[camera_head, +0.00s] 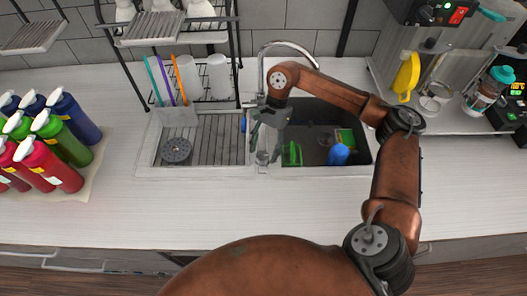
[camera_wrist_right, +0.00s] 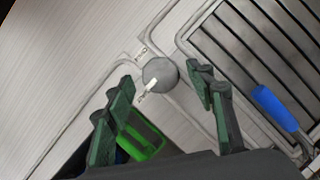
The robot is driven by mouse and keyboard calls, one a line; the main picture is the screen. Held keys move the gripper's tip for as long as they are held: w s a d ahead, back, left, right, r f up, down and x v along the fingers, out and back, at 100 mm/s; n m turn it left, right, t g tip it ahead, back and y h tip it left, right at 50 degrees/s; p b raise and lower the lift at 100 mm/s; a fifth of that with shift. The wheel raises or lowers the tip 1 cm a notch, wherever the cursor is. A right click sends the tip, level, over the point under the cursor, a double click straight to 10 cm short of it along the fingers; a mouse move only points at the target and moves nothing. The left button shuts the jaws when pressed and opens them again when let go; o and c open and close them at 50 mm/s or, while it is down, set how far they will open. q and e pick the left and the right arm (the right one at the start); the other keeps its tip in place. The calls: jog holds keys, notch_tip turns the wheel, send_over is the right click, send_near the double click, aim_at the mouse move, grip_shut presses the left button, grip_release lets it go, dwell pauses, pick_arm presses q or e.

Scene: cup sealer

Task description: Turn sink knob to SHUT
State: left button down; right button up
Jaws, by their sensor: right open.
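The sink knob (camera_wrist_right: 160,73) is a round grey disc with a white pointer mark, on the pale strip between the two sink basins. In the right wrist view its pointer faces the lower left, towards small lettering too blurred to read. A second small label (camera_wrist_right: 142,50) sits by its upper left edge. My right gripper (camera_head: 266,143) is open, reaching down over this strip in the head view. In the wrist view its green-padded fingers lie on either side of the knob; I cannot tell whether they touch it. My left gripper is not in view.
The faucet (camera_head: 262,62) arches behind my right gripper. The right basin (camera_head: 312,148) holds a green item (camera_head: 294,153) and a blue item (camera_head: 338,154). A slatted drain rack (camera_head: 215,140) fills the left basin. A wire shelf (camera_head: 207,90) with cups stands behind; several bottles (camera_head: 50,140) stand left.

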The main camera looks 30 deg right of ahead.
jog(key=v, duration=1.1)
jog(key=shift+r, duration=0.1)
